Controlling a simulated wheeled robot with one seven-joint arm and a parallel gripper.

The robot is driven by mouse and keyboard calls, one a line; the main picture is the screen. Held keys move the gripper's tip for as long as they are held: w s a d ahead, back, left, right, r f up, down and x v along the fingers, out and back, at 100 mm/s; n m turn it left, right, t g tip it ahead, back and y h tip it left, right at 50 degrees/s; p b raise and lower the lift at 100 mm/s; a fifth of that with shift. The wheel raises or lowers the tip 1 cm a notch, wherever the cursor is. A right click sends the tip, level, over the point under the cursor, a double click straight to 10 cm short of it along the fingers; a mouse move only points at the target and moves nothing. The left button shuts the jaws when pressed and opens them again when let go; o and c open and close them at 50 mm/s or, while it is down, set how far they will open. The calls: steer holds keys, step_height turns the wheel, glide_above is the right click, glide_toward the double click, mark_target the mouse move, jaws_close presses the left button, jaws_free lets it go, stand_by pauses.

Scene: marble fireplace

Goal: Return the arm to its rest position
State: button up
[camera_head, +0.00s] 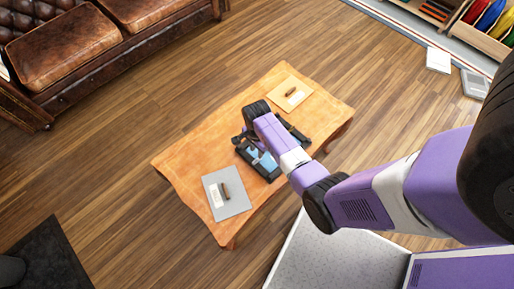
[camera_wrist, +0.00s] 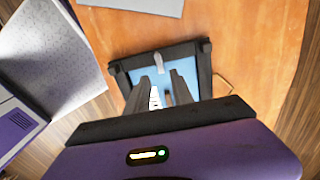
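My arm reaches in the head view from the right edge over a low wooden table (camera_head: 185,160). My gripper (camera_wrist: 162,88) points down over a blue-bottomed tray with a dark rim (camera_wrist: 205,50). In the wrist view its two grey fingers stand apart with a gap between them. A small white striped item (camera_wrist: 155,98) shows in the gap; I cannot tell whether it touches a finger. The tray's blue bottom also shows in the head view (camera_head: 266,161), partly hidden by my arm.
A grey board (camera_head: 236,205) with a small dark item lies at the table's near left end. A yellow board (camera_head: 296,100) with another dark item lies at the far end. A brown leather sofa (camera_head: 70,60) stands upper left. Wood floor lies open between sofa and table.

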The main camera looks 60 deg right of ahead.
steer(key=shift+r, duration=0.5)
